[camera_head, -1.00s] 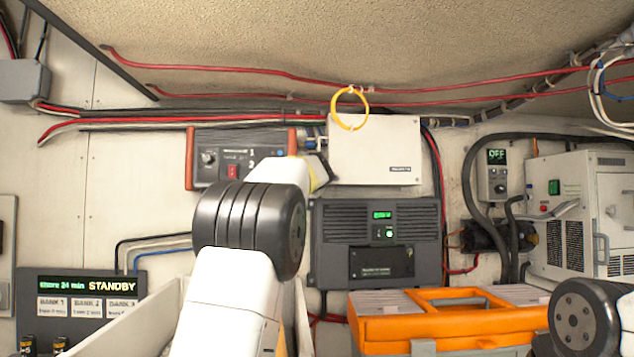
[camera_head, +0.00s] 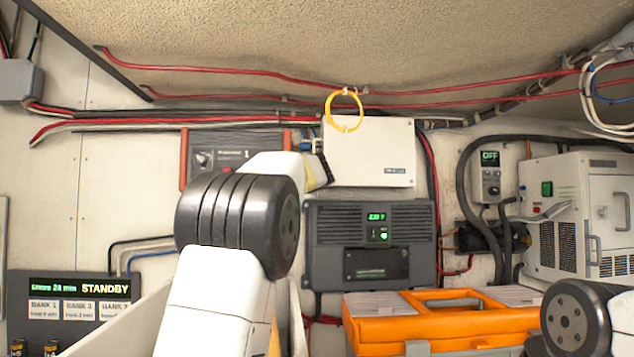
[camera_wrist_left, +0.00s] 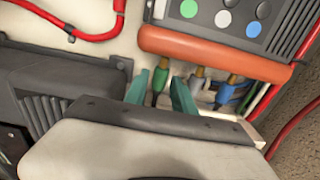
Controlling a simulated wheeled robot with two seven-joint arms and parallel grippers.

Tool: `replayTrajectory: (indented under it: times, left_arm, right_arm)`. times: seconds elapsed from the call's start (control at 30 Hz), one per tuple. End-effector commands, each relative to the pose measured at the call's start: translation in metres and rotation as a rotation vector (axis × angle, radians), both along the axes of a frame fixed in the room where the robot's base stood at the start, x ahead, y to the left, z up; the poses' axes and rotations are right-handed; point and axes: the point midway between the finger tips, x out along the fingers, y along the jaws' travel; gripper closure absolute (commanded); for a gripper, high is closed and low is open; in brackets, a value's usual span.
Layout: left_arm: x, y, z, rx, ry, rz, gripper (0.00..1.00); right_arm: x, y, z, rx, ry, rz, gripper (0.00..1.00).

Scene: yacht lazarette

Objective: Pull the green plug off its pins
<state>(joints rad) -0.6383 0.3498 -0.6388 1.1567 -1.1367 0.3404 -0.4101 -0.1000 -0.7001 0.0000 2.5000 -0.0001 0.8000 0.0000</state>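The green plug (camera_wrist_left: 159,82) hangs from a brass-coloured pin below the orange edge of a panel in the left wrist view. My left gripper (camera_wrist_left: 161,92) has its two teal fingers on either side of this plug, with a small gap showing, so it looks open. A grey plug (camera_wrist_left: 197,84) and a blue plug (camera_wrist_left: 227,92) sit beside it to the right. In the head view my left arm covers the green plug and the gripper's fingers. The panel (camera_head: 222,153) shows there behind my arm. My right gripper is out of view.
A white box (camera_head: 370,160) is just right of the plugs, with a yellow ring (camera_head: 345,97) above it. A dark grey vented unit (camera_head: 340,217) is below. An orange toolbox (camera_head: 380,334) stands at lower middle. Red cables (camera_head: 250,69) run overhead.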

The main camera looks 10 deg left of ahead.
Motion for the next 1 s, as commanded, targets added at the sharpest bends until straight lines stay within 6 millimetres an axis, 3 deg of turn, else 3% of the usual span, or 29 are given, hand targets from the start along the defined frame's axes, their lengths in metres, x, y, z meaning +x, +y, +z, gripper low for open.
replayTrajectory:
  times: [0.6,1.0]
  left_arm:
    - [-0.048,-0.014,0.0,-0.002,0.0,-0.002,0.69]
    - [-0.055,-0.015,0.0,-0.001,0.001,0.001,0.69]
  right_arm:
    - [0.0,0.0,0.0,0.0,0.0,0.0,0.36]
    - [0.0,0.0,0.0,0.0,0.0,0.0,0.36]
